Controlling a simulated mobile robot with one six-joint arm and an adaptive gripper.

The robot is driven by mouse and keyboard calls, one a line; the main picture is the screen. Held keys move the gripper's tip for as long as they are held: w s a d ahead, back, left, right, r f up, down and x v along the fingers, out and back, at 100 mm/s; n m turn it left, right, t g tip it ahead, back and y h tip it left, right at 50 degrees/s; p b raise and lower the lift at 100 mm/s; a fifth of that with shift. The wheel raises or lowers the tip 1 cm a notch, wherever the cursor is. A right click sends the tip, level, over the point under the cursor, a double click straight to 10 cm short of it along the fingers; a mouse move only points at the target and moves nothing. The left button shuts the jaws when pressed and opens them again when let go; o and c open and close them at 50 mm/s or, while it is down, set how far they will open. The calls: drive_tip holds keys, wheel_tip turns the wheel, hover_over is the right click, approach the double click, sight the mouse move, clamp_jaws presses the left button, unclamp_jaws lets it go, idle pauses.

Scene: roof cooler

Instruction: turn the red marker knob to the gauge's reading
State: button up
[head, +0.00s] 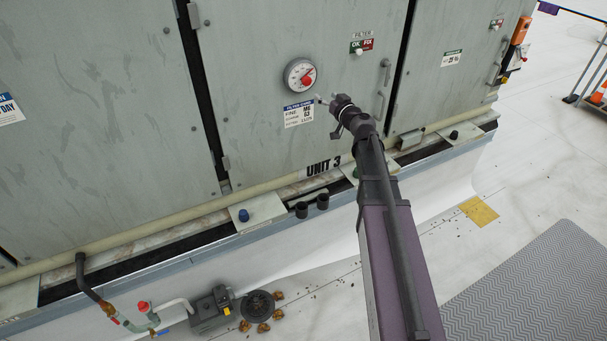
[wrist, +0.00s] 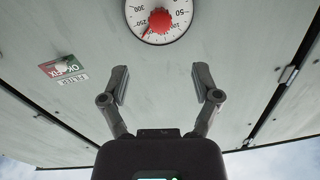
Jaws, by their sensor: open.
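The gauge (head: 291,70) is a round white dial on the grey panel, with a red marker knob (head: 308,81) at its middle. In the wrist view the gauge (wrist: 139,28) is upside down at the top edge and partly cut off, and the red knob (wrist: 160,21) shows clearly. The needle's exact reading is too small to tell. My gripper (head: 324,99) is just to the lower right of the gauge in the head view. In the wrist view my gripper (wrist: 161,80) has its two fingers wide apart, with nothing between them and the knob beyond them.
A blue-and-white label (head: 298,113) sits below the gauge. A green-and-red filter sign (head: 361,46) and a door handle (head: 384,75) are to its right. The panel around the gauge is flat.

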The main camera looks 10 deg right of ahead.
drive_tip(key=s+a+f+n+g+b, duration=0.1)
drive_tip(key=s+a+f+g+b, duration=0.1)
drive_tip(key=s+a+f+g, duration=0.3)
drive_tip(key=s+a+f+n+g+b, duration=0.1)
drive_tip(key=s+a+f+g, duration=0.4)
drive_tip(key=s+f, duration=0.6)
drive_tip(key=shift+s+f+y+b, duration=0.25)
drive_tip(key=shift+f+y+b, duration=0.15)
drive_tip(key=shift+b, duration=0.3)
idle(0.4)
drive_tip(key=s+d+f+m+g+h+b, duration=0.2)
drive_tip(key=s+f, duration=0.3)
drive_tip(key=s, duration=0.3)
drive_tip(key=s+d+f+m+g+h+b, duration=0.1)
drive_tip(key=s+d+f+m+g+h, duration=0.1)
drive_tip(key=s, duration=0.5)
wheel_tip(320, 180, down, 3)
drive_tip(key=d+g+h, duration=0.1)
drive_tip(key=g+h, duration=0.2)
drive_tip(key=shift+s+d+b, duration=0.2)
drive_tip(key=shift+s+b, duration=0.15)
drive_tip(key=shift+s, duration=0.05)
